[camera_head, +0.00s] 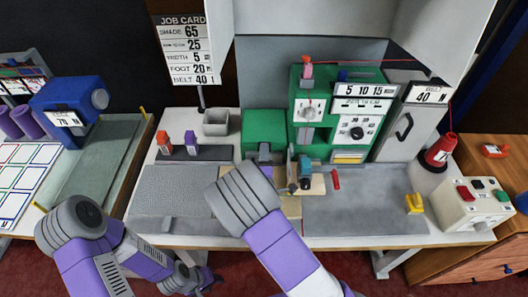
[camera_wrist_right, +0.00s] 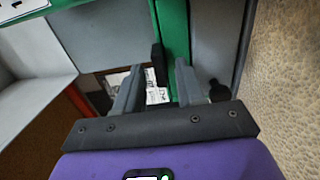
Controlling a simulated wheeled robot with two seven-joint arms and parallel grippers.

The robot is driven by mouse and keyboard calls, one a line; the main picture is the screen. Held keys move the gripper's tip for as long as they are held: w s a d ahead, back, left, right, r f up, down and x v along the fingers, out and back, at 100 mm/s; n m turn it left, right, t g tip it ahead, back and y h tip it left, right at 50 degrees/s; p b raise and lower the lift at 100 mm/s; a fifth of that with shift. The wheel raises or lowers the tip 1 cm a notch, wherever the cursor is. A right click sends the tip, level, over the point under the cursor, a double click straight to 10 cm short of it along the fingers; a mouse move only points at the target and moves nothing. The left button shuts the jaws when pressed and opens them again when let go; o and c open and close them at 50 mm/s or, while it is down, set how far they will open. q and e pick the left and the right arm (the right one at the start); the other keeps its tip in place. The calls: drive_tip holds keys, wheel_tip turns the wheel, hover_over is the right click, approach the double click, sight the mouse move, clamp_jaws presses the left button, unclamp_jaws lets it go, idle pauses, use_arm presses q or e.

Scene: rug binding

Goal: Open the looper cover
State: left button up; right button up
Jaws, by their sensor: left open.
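The green binding machine (camera_head: 308,125) stands at the back of the white table, with a lower green block (camera_head: 262,128) on its left. I cannot clearly pick out the looper cover. In the right wrist view a green upright part (camera_wrist_right: 172,40) with a black bar (camera_wrist_right: 159,66) lies just beyond my right gripper (camera_wrist_right: 157,85). Its two fingers are apart, with a white label visible between them; I see nothing gripped. In the head view my right wrist hides its fingertips in front of the machine. My left gripper (camera_head: 205,284) is open, low at the table's front edge, away from the machine.
A red thread cone (camera_head: 440,150) and a white button box (camera_head: 474,205) stand at the right. A grey bin (camera_head: 216,122) and two small spools are at the back left. A yellow hook (camera_head: 414,203) stands on the right grey plate. A blue machine (camera_head: 70,105) is at far left.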

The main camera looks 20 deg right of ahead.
drive_tip(key=shift+w+d, duration=0.2)
drive_tip(key=shift+w, duration=0.5)
clamp_jaws()
